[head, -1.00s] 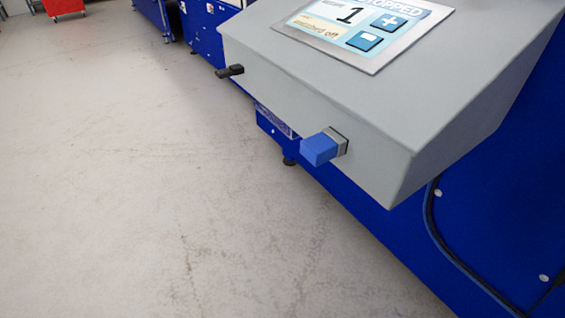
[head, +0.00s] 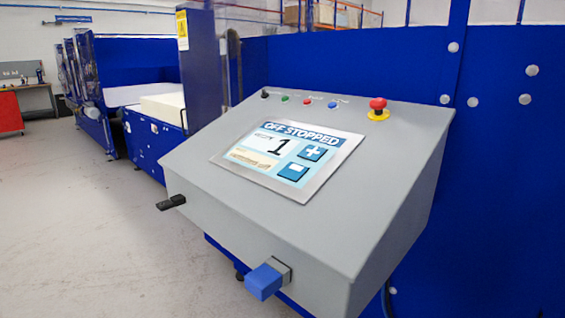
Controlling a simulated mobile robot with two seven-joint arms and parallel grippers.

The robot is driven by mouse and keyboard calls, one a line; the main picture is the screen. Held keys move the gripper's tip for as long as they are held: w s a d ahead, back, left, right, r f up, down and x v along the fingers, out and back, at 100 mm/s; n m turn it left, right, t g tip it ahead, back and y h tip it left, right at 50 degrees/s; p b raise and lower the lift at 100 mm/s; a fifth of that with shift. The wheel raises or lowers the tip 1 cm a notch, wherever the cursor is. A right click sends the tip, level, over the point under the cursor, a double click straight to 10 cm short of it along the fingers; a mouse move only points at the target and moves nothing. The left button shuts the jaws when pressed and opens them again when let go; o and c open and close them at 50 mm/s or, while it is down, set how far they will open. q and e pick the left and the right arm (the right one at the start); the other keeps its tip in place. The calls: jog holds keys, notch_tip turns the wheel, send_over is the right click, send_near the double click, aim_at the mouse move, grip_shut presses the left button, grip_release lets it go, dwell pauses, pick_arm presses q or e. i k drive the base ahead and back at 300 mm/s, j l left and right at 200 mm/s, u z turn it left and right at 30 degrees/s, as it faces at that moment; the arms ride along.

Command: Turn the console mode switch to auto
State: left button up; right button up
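The grey console (head: 330,215) stands in front of me with a sloped top. Its screen (head: 288,158) reads "OFF STOPPED" and shows a large 1. A row along the top edge holds a small black knob (head: 265,95), a green button (head: 285,98), a red button (head: 307,101) and a blue button (head: 332,105). A black handle (head: 171,202) sticks out of the front face at left, and a blue block-shaped part (head: 265,280) at right. I cannot tell for sure which control is the mode switch; labels are too small. Neither gripper is in view.
A red emergency button (head: 378,106) on a yellow base sits at the console's back right. A blue panel wall (head: 490,180) stands behind it. A blue machine (head: 152,140) with a pale block (head: 165,106) is at left. Floor (head: 90,240) at left is clear.

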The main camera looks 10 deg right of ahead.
aim_at(264, 94)
jog(key=i+j+z, duration=0.15)
jog(key=j+z, duration=0.15)
jog(key=z, duration=0.15)
jog(key=i+j+z, duration=0.1)
jog(key=j+z, duration=0.2)
jog(key=z, duration=0.2)
jog(key=j+z, duration=0.45)
jog(key=l, duration=0.1)
